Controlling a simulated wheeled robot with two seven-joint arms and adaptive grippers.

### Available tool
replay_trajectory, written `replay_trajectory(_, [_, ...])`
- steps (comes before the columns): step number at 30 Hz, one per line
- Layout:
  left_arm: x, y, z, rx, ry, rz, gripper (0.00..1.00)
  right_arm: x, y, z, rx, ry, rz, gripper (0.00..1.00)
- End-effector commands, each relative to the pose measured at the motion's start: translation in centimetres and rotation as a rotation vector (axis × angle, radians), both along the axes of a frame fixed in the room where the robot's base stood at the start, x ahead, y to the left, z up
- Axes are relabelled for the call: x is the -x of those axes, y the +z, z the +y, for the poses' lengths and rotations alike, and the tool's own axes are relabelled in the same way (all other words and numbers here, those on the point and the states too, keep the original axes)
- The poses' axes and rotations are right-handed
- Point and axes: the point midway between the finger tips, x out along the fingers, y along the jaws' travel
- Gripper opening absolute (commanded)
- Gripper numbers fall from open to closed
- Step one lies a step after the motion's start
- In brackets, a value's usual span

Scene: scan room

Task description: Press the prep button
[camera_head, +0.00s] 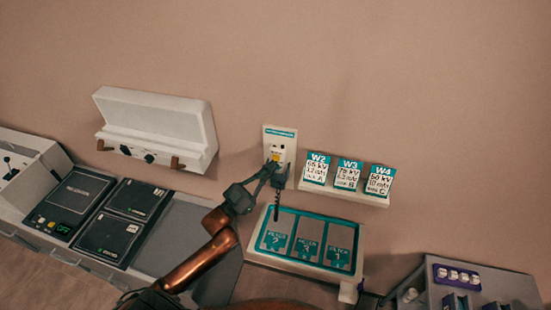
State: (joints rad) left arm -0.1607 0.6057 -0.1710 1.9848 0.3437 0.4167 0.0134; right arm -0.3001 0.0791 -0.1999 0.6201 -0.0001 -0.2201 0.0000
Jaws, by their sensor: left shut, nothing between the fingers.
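A pale wall panel (280,134) with a teal label strip at its top is fixed to the wall near the middle of the head view. A small yellow-orange button (275,158) shows low on this panel, partly covered by my gripper. My left gripper (274,168) is shut and empty, with its fingertips right at the lower part of the panel. I cannot tell whether the tips touch the button. My right gripper is not in view.
Cards W2, W3 and W4 (347,174) stand on a small shelf right of the panel. A tray (353,275) with teal-framed filter slots lies below. Dark pads (110,235) lie at left under a white wall box (157,118). A grey rack (500,285) stands at lower right.

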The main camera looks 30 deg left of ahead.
Motion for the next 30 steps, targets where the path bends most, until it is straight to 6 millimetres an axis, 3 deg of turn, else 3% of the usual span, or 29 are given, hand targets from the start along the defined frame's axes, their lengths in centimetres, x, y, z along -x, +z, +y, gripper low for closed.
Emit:
replay_trajectory(5, [0.2,0.0,-0.1,0.001,0.000,0.000,0.00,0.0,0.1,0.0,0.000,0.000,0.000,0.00])
replay_trajectory(21, [4.6,0.1,-1.1,0.000,0.000,0.000,0.00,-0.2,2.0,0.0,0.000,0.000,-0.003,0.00])
replay_trajectory(30, [4.9,0.0,-1.2,0.000,0.000,0.000,0.00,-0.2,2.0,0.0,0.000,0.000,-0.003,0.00])
